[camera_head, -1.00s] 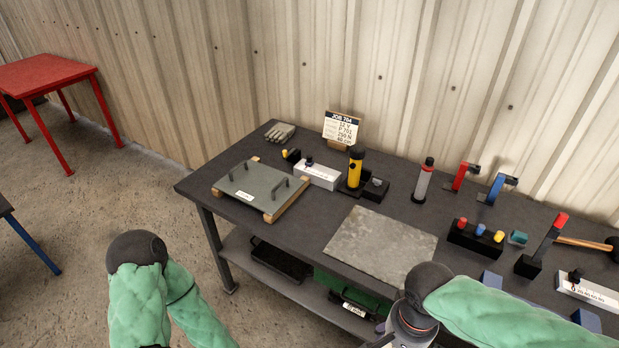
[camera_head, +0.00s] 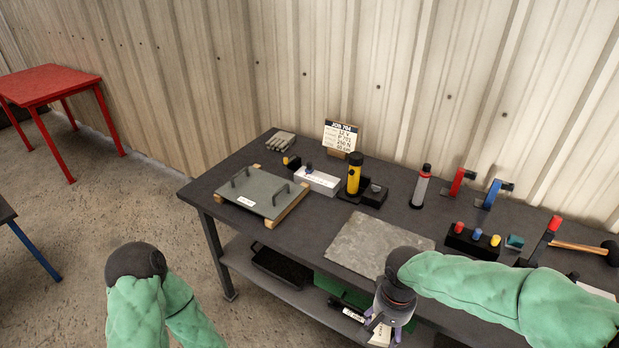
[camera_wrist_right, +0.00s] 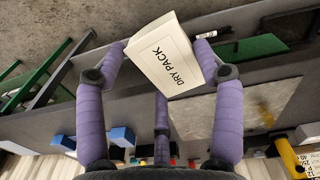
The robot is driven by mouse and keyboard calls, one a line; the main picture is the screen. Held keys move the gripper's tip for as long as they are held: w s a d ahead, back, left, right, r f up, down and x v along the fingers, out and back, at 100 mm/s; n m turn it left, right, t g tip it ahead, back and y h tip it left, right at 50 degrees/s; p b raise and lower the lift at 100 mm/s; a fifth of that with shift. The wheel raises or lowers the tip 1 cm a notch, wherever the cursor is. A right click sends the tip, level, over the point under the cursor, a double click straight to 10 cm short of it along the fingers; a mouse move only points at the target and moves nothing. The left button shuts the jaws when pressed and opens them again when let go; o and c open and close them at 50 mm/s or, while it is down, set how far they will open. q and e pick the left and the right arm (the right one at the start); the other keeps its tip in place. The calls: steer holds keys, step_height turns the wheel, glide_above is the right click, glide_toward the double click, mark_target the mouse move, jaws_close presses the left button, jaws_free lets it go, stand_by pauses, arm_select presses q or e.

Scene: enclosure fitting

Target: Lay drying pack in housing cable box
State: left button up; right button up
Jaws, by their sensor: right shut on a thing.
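My right gripper (camera_head: 384,332) hangs at the front edge of the workbench, shut on the white drying pack (camera_head: 379,335). In the right wrist view the drying pack (camera_wrist_right: 161,63) reads "DRY PACK" and sits tilted between the purple fingertips of the gripper (camera_wrist_right: 160,48). A green case (camera_head: 345,288) lies on the shelf under the bench, partly hidden by the bench top and my right arm. A green panel (camera_wrist_right: 250,48) also shows in the wrist view. I cannot tell which part is the housing's cable box. My left gripper is out of view; only its arm shows.
On the bench (camera_head: 300,237) a grey plate with two handles (camera_head: 262,190) rests on wooden blocks. A bare grey mat (camera_head: 378,240) lies mid-bench. A yellow torch (camera_head: 354,175), a red-and-grey bottle (camera_head: 421,187) and several tools stand behind. A black tray (camera_head: 283,266) is on the shelf.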

steer(key=w+f+n, duration=0.3)
steer(key=w+f, duration=0.5)
steer(key=f, duration=0.1)
steer(key=shift+d+f, duration=0.2)
steer(key=shift+f, duration=0.15)
steer(key=shift+w+f, duration=0.1)
